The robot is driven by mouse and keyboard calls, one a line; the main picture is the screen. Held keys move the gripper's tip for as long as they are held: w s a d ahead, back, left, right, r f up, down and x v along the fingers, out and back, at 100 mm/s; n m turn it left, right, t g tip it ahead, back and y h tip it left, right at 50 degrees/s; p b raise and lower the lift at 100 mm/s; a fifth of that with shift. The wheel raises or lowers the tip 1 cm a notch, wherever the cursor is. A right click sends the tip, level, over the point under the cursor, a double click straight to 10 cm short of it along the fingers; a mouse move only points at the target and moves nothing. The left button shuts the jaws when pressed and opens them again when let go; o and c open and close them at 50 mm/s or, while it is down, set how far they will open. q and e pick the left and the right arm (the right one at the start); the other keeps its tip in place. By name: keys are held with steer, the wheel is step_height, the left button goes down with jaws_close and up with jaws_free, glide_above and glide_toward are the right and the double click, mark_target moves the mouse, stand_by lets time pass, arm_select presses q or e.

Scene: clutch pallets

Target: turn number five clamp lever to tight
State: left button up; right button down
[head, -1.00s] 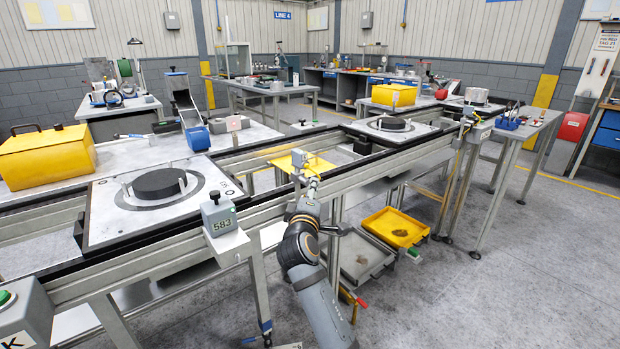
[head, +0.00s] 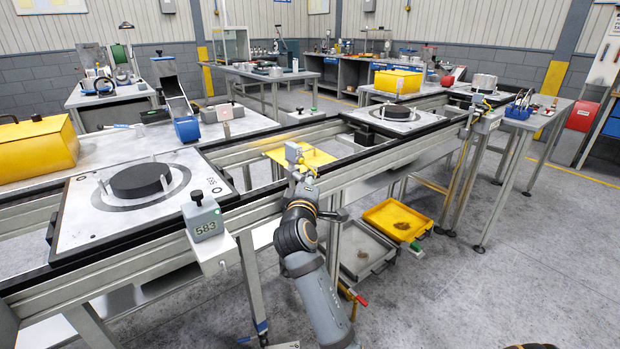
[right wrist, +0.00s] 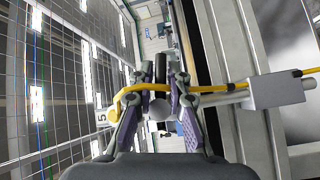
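A small grey clamp box (head: 293,152) with a yellow part beside it is on the near rail of the conveyor in the head view. In the right wrist view the grey box (right wrist: 275,91) is at right, with a grey rod toward my fingers. A yellow curved lever or cable (right wrist: 130,91) crosses at the fingers, and a white tag marked 5 (right wrist: 101,117) is at its left end. My right gripper (head: 304,181) is at this clamp; its fingers (right wrist: 162,78) are close together around the rod's end, but their grip is unclear. My left gripper is not in view.
A pallet with a black disc (head: 141,180) stands on the conveyor at left, next to a grey box marked 583 (head: 203,216). A yellow tray (head: 398,220) and a grey tray (head: 358,250) are below the rail.

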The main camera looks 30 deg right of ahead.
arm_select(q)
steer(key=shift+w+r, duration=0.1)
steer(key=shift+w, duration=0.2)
